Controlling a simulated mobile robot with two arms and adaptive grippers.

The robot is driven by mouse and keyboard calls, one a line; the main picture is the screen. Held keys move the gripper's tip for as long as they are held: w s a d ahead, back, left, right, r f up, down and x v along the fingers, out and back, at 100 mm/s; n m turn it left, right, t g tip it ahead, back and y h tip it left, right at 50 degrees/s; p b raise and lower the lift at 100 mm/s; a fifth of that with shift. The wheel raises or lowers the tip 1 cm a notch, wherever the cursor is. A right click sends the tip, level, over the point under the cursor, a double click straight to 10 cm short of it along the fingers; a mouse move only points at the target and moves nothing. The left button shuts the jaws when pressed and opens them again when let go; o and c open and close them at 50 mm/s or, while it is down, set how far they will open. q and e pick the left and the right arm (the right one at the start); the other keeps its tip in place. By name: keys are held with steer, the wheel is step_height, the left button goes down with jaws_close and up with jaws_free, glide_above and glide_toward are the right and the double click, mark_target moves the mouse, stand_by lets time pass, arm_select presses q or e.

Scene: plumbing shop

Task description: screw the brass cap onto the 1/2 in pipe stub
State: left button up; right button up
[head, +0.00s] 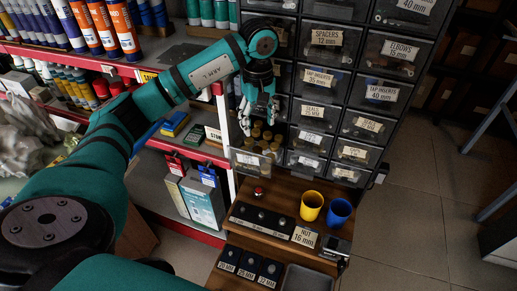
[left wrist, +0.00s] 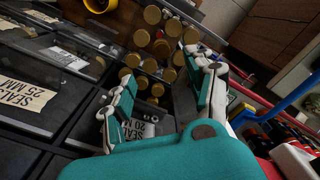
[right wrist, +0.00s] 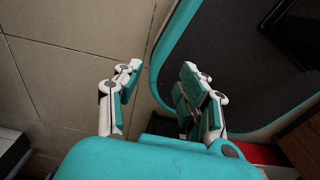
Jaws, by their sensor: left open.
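Several brass caps (head: 262,141) stand in a pulled-out clear-fronted drawer (head: 247,161) of the cabinet. They also show in the left wrist view (left wrist: 152,15), clustered just beyond the fingers. My left gripper (head: 259,119) points down above the drawer, open and empty, its fingers apart from each other. In the left wrist view the fingers (left wrist: 166,95) stand either side of the nearer caps, and I cannot tell whether they touch any. My right gripper (right wrist: 162,92) is open and empty, away from the cabinet. I cannot make out the 1/2 in pipe stub.
Labelled drawers (head: 320,78) surround the open one. Below it, a wooden stand holds a dark board of small fittings (head: 262,216), a red-topped piece (head: 259,193), a yellow cup (head: 311,206) and a blue cup (head: 339,212). Shelves stand left; floor (head: 420,200) is clear right.

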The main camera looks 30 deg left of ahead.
arm_select(q)
glide_above(257, 149)
step_height(257, 149, down, 4)
steer(key=shift+d+f+p, duration=0.1)
steer(key=shift+f+p, duration=0.05)
steer(key=shift+p, duration=0.25)
steer(key=shift+f, duration=0.1)
step_height(257, 149, down, 4)
steer(key=shift+f+p, duration=0.25)
steer(key=shift+p, duration=0.75)
steer(key=shift+f, duration=0.3)
arm_select(e)
steer(key=r, duration=0.1)
steer(key=w+r, duration=0.2)
steer(key=shift+d+r, duration=0.15)
steer(key=shift+d, duration=0.2)
steer(key=shift+w, duration=0.1)
arm_select(q)
steer(key=c, duration=1.1)
arm_select(e)
steer(key=shift+d, duration=0.4)
